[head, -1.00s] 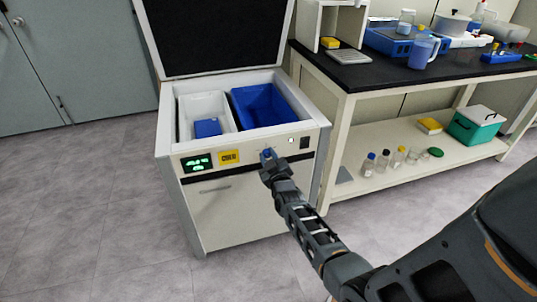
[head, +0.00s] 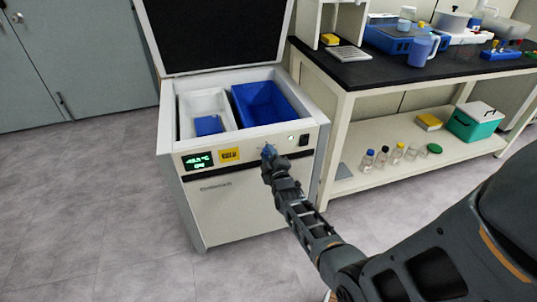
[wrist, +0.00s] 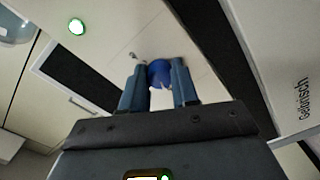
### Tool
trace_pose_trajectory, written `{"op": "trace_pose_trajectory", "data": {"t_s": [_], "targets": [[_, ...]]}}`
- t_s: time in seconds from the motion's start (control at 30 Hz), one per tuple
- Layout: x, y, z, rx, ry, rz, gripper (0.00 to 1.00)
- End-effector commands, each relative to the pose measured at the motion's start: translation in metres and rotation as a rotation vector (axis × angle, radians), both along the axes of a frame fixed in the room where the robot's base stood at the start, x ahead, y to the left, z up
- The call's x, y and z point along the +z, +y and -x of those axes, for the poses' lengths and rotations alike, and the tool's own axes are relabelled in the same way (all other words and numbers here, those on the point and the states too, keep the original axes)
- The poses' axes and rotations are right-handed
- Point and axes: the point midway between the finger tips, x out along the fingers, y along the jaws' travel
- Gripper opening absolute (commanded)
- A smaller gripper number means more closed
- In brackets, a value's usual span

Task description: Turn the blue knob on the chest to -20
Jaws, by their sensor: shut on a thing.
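The white chest (head: 215,215) stands with its lid open, and its front panel faces me. The blue knob (head: 268,149) is on the upper front panel, right of the yellow label; it also shows in the wrist view (wrist: 160,74). My gripper (head: 269,156) reaches the panel from the front. In the wrist view my gripper (wrist: 159,84) has one finger on each side of the knob and is shut on it. The green-lit display (head: 198,160) is at the panel's left; it seems to read about -40, but the digits are blurred.
Inside the chest are a white bin (head: 207,105) and a blue bin (head: 262,104). A black switch (head: 304,140) and a small green light (head: 291,138) sit right of the knob. A lab bench (head: 380,80) stands at right. The floor in front is clear.

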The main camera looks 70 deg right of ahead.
Motion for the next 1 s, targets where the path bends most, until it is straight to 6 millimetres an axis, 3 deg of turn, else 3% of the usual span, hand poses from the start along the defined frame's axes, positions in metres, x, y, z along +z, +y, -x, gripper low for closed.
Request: {"op": "trace_pose_trajectory", "data": {"t_s": [0.37, 0.4, 0.6, 1.0], "targets": [[-0.0007, 0.0009, -0.0004, 0.002, 0.005, 0.003, 0.0], [-0.0006, 0.0008, -0.0003, 0.002, 0.005, 0.003, 0.33], [-0.0005, 0.0004, -0.0002, 0.001, 0.004, 0.002, 0.52], [-0.0002, 0.0091, 0.007, 0.002, 0.005, 0.0, 0.55]]}}
